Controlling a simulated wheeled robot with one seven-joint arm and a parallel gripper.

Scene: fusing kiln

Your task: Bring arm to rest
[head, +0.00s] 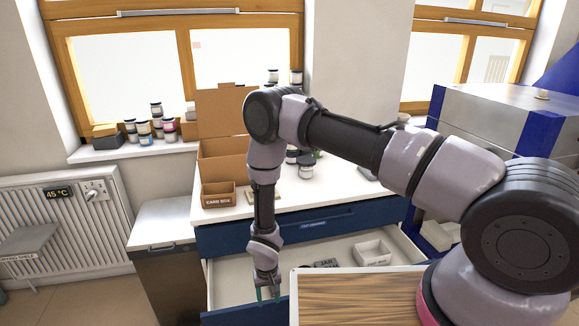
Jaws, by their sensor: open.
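My arm reaches in from the right, bends at a raised elbow and hangs down over the open drawer. My gripper (267,292) points down above the left part of the drawer (228,281), close to the left edge of a wooden-topped surface. Its fingers look apart, with nothing visible between them. The fingertips are small here, and I cannot tell how high above the drawer bottom they are.
The white worktop (240,211) holds a cardboard box (222,130), a small card box (218,195) and jars (306,167). The drawer holds a white tray (372,253). A wooden board (355,298) is in front. A blue-and-grey kiln (480,118) stands right.

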